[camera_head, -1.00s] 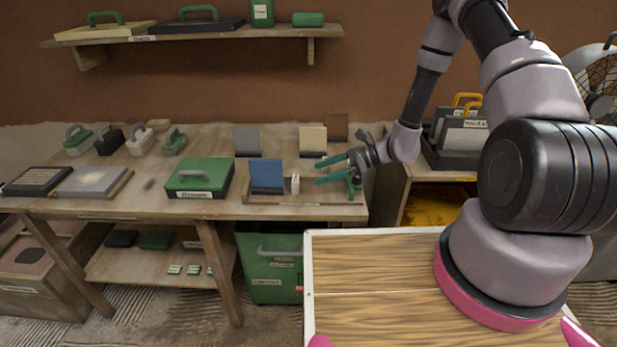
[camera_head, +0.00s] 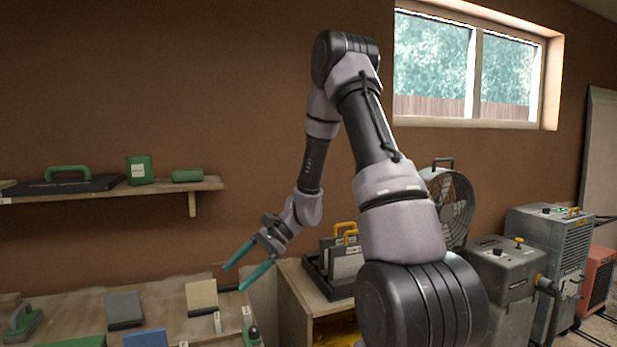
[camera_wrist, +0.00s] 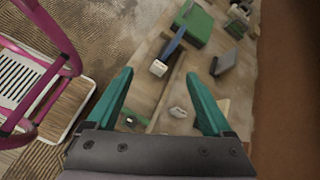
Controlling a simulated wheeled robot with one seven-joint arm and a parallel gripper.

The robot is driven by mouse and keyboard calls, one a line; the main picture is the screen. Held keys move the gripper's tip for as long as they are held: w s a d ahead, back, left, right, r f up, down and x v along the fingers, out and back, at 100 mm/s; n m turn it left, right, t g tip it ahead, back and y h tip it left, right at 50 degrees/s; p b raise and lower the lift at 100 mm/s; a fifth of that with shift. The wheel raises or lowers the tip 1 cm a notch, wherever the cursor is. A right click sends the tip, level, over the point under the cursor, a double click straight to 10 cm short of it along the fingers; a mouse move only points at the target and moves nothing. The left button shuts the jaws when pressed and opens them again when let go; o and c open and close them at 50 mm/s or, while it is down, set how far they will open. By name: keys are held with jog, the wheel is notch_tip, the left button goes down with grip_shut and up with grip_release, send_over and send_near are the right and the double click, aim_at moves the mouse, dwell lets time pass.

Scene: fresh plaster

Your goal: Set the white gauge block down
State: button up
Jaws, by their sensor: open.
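The white gauge block (camera_wrist: 158,68) stands upright on the workbench beside the blue panel (camera_head: 146,339). In the head view only the block's top (camera_head: 183,344) shows at the bottom edge. My gripper (camera_head: 248,266) is open and empty, raised above the right end of the bench, apart from the block. In the wrist view my gripper's two teal fingers (camera_wrist: 160,100) are spread wide with nothing between them.
A second small pale piece (camera_head: 217,322) stands before the cream panel (camera_head: 201,294). A shelf (camera_head: 130,190) hangs above; a fan (camera_head: 455,205) stands right.

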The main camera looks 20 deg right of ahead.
jog(key=s+d+r+n+t+h, duration=0.2)
jog(key=s+r, duration=0.3)
jog(key=r, duration=0.4)
jog(key=s+d+r+n+t+h, duration=0.3)
jog(key=s+d+r, duration=0.2)
jog(key=r, duration=0.4)
jog(key=s+d+r+n+t+h, duration=0.3)
jog(key=s+d+r, duration=0.1)
jog(key=s+r, duration=0.3)
jog(key=shift+s+d+r+h, duration=0.2)
jog(key=shift+s+r+h, duration=0.1)
jog(key=shift+r, duration=0.6)
